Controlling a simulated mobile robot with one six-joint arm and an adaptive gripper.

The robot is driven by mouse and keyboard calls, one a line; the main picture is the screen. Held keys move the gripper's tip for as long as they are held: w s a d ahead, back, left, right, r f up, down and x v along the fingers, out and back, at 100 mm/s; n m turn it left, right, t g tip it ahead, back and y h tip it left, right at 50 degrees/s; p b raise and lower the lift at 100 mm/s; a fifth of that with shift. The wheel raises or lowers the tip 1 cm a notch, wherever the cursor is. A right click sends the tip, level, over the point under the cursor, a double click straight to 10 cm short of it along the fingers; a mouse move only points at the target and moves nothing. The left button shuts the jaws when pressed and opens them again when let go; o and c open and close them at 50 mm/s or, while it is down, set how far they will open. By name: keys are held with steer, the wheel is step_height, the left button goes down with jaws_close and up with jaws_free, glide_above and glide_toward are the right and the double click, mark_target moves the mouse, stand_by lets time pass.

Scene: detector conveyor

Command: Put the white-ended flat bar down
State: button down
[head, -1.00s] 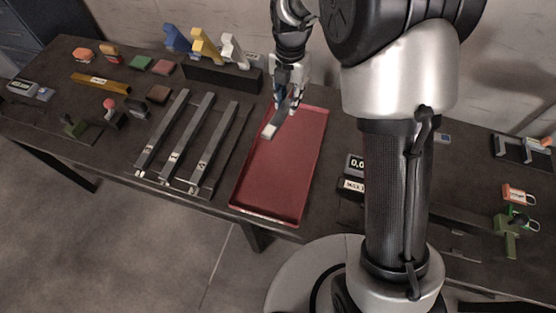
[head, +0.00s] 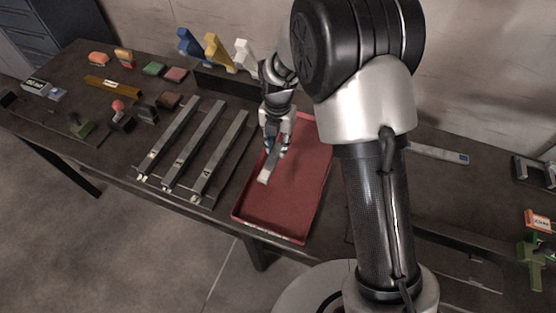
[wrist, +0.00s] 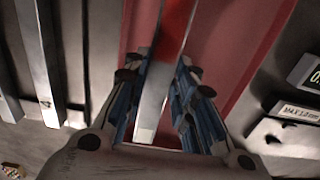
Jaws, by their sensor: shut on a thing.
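My gripper (head: 273,148) is over the upper left part of the red tray (head: 289,219), pointing down. It is shut on the white-ended flat bar (head: 269,168), whose pale end points toward the tray's front left. In the wrist view the bar (wrist: 152,102) runs lengthwise between the two blue-padded fingers (wrist: 160,75), with a red stretch farther up. The tray floor shows beyond it in that view (wrist: 225,40). I cannot tell whether the bar touches the tray floor. The fingers hide part of the bar.
Several long grey bars (head: 218,155) lie in a rack left of the tray. Blue, yellow and white upright pieces (head: 215,52) stand behind it. A display box (wrist: 306,72) and a label plate (wrist: 298,113) are right of the tray. The tray's front part is empty.

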mark_target(278, 164)
steer(key=shift+w+f+b, duration=0.1)
steer(key=shift+f+b, duration=0.85)
steer(key=shift+f, duration=2.6)
steer(key=shift+f, duration=0.1)
steer(key=shift+f, duration=0.1)
steer(key=c, duration=1.3)
jaws_free()
